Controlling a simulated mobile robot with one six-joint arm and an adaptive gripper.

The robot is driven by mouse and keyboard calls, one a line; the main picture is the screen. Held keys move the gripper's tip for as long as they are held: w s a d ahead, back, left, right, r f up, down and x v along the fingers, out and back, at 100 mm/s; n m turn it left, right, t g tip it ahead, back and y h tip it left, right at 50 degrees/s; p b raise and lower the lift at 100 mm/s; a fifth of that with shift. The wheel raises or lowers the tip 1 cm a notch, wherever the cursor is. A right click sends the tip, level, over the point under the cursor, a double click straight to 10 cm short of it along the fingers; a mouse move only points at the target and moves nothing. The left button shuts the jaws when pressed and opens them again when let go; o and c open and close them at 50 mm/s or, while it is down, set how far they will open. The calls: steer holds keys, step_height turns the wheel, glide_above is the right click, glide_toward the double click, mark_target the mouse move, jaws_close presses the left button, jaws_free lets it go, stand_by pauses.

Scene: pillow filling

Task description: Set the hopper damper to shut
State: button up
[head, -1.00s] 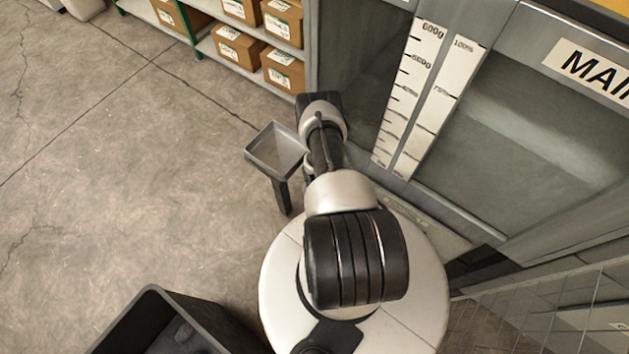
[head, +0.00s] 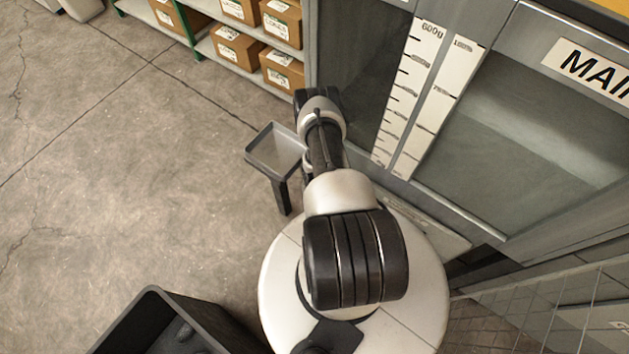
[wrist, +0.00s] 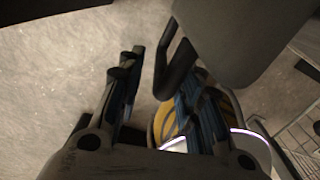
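In the wrist view, my gripper (wrist: 158,82) has its two dark fingers apart. A dark bent bar (wrist: 176,68), perhaps the damper's handle, shows beside the right finger, next to a grey box-like part (wrist: 240,38). I cannot tell whether the finger touches the bar. In the head view, the large grey hopper cabinet (head: 545,130) stands at the right, with a gram scale (head: 408,92) and a percent scale (head: 440,95) on its front. My arm hides my gripper in the head view. The damper's setting cannot be read in either view.
A small grey tray on a post (head: 275,150) stands just left of my arm. A black open bin (head: 150,305) is at the lower left. Shelves with cardboard boxes (head: 238,47) stand at the back. The concrete floor at the left is clear.

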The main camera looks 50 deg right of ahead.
step_height(320, 180, up, 11)
steer(key=shift+r, duration=0.1)
stand_by(0.5)
